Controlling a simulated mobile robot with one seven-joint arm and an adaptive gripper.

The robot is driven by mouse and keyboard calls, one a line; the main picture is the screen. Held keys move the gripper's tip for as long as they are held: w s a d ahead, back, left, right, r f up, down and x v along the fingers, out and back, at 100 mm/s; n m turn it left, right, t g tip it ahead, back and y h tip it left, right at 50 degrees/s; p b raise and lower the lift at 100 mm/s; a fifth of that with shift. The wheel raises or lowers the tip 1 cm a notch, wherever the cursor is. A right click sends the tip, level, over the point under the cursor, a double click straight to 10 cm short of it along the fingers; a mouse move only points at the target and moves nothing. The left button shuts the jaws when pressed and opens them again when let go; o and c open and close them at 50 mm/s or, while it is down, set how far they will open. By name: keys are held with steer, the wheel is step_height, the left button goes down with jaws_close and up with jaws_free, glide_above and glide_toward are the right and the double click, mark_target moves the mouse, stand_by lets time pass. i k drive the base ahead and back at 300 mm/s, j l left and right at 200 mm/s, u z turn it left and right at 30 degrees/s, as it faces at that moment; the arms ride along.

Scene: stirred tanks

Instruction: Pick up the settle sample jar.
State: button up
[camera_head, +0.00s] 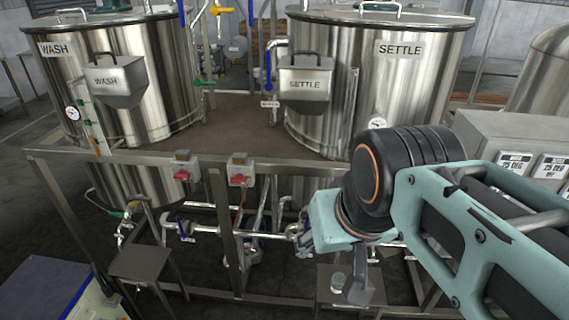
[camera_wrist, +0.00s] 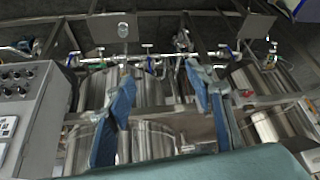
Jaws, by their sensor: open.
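The settle sample jar (camera_head: 337,282) is a small clear jar on a metal stand low in front of the SETTLE tank (camera_head: 330,100). It also shows in the wrist view, which is upside down, as a small round clear jar (camera_wrist: 122,29) on a square plate near the top. My gripper (camera_wrist: 160,68) is open, its two blue fingers wide apart with nothing held between them. Pipes and tanks show behind the gap. The jar is beyond the fingertips, apart from them. In the head view my wrist hides most of the gripper.
Valves and pipes (camera_head: 205,232) run along the front, below the steel frame with two red switches (camera_head: 181,175). An empty metal stand (camera_head: 140,262) is at lower left, before the WASH tank (camera_head: 130,90). A control box (camera_head: 510,140) stands at right.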

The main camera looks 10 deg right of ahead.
mark_target(338, 280)
steer(key=i+j, duration=0.6)
steer(key=i+j+z, duration=0.3)
steer(key=j+z, duration=0.3)
steer(key=l+z, duration=0.1)
steer(key=z, duration=1.2)
steer(key=i+j, duration=0.05)
